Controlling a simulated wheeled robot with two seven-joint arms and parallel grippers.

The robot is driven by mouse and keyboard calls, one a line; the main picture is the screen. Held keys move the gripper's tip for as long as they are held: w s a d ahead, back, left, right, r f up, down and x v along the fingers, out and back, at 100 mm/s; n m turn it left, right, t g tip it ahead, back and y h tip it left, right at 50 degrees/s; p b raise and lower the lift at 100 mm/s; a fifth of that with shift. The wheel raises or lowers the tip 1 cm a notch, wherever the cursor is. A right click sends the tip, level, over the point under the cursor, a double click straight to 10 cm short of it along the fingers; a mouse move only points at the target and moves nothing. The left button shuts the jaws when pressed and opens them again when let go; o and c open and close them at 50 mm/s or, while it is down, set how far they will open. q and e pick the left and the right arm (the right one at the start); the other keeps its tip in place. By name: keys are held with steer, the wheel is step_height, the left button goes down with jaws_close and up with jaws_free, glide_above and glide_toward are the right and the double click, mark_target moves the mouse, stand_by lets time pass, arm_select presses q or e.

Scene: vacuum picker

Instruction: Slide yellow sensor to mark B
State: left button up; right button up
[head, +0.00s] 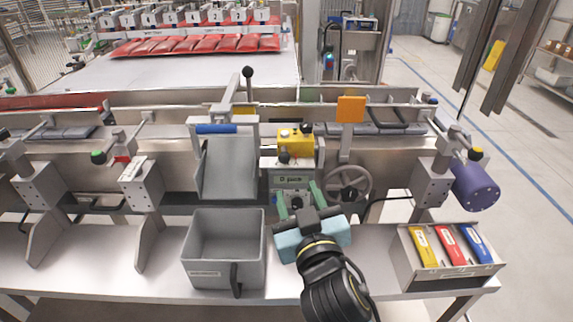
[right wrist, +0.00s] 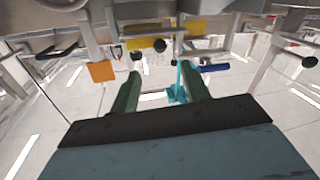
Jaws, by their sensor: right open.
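The yellow sensor (head: 296,141) is a small block with dark knobs, on the machine's front rail at centre. It also shows in the right wrist view (right wrist: 146,43), beyond my fingertips. Below it is a grey panel (head: 291,180) with small print that I cannot read clearly. I cannot make out mark B. My right gripper (head: 296,190) is open, with its two green fingers in front of that panel, below the sensor. The fingers (right wrist: 165,82) show nothing between them and appear apart from the sensor. My left gripper is not in view.
An orange plate (head: 351,109) and a handwheel (head: 347,186) stand right of the sensor. A grey chute (head: 229,168) with a blue handle (head: 217,128) is at left. A grey bin (head: 223,262) and a tray (head: 452,279) of coloured items flank my right arm on the bench.

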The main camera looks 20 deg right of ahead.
mark_target(286, 162)
steer(key=w, duration=0.6)
steer(key=w+d, duration=0.1)
steer(key=w, duration=0.3)
steer(key=shift+c, duration=0.5)
steer(key=shift+a, duration=0.1)
jaws_close()
